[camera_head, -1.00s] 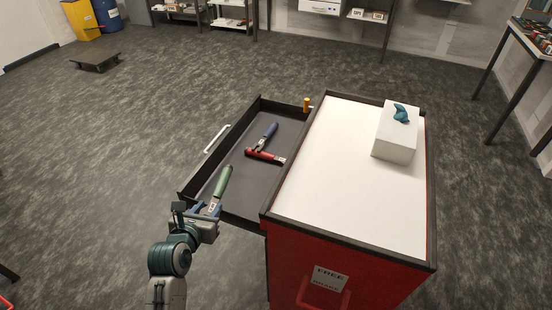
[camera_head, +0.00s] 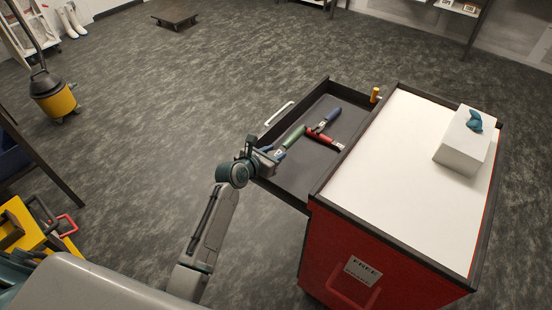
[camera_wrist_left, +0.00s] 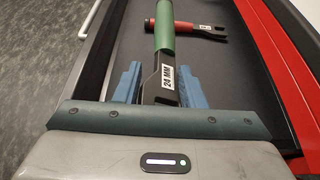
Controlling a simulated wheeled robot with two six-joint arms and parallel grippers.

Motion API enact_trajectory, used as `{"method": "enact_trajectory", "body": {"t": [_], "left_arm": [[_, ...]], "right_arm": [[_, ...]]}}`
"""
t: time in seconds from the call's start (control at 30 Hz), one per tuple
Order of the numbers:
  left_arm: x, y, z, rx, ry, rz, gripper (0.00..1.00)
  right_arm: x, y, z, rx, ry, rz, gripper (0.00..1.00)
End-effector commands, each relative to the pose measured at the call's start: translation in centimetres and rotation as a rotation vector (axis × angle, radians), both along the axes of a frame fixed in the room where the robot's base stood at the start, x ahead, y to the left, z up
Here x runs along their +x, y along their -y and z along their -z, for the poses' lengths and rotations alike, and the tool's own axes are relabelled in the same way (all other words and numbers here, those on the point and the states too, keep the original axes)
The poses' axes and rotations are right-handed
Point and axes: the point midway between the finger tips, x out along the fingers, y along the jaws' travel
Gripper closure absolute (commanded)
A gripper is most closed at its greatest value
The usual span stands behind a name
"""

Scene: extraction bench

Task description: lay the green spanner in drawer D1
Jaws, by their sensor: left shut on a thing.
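My left gripper (camera_head: 270,156) is shut on the green spanner (camera_head: 293,137). The spanner's green handle points away from the gripper, over the open drawer (camera_head: 287,184) of the red cart. In the left wrist view the spanner's dark shaft with a "24 MM" label (camera_wrist_left: 165,77) lies between the blue fingers of the left gripper (camera_wrist_left: 159,88). I cannot tell whether the spanner touches the drawer floor. A red-handled tool (camera_head: 323,138) and a blue-handled tool (camera_head: 331,115) lie in the drawer near the handle's end. No drawer label is readable. My right gripper is not in view.
The red cart (camera_head: 370,255) has a white top (camera_head: 400,165) bearing a white box (camera_head: 463,148) with a teal object (camera_head: 474,121). A yellow-orange cylinder (camera_head: 375,95) stands by the drawer's far corner. The drawer has a white pull (camera_head: 279,113). Open floor lies left of it.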

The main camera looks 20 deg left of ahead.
Motion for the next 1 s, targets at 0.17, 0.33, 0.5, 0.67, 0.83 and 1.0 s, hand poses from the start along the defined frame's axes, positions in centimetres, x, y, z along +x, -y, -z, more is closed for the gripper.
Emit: {"method": "enact_trajectory", "body": {"t": [0.17, 0.33, 0.5, 0.67, 0.83, 1.0], "left_arm": [[0.0, 0.0, 2.6, -0.002, -0.003, 0.000, 0.93], [0.0, 0.0, 3.0, -0.001, 0.001, -0.001, 0.93], [0.0, 0.0, 3.2, -0.001, 0.000, -0.001, 0.93], [0.0, 0.0, 3.6, -0.001, 0.000, 0.000, 0.93], [0.0, 0.0, 4.1, -0.001, -0.001, -0.002, 0.93], [-0.1, 0.0, 4.3, -0.001, -0.001, -0.002, 0.56]], "right_arm": [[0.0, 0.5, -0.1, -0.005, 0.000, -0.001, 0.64], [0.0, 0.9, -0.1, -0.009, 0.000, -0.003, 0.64], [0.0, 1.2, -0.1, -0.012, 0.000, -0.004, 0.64], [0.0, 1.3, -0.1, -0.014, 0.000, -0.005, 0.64], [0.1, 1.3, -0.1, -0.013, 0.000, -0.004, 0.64], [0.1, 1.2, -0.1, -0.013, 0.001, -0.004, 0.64]]}}
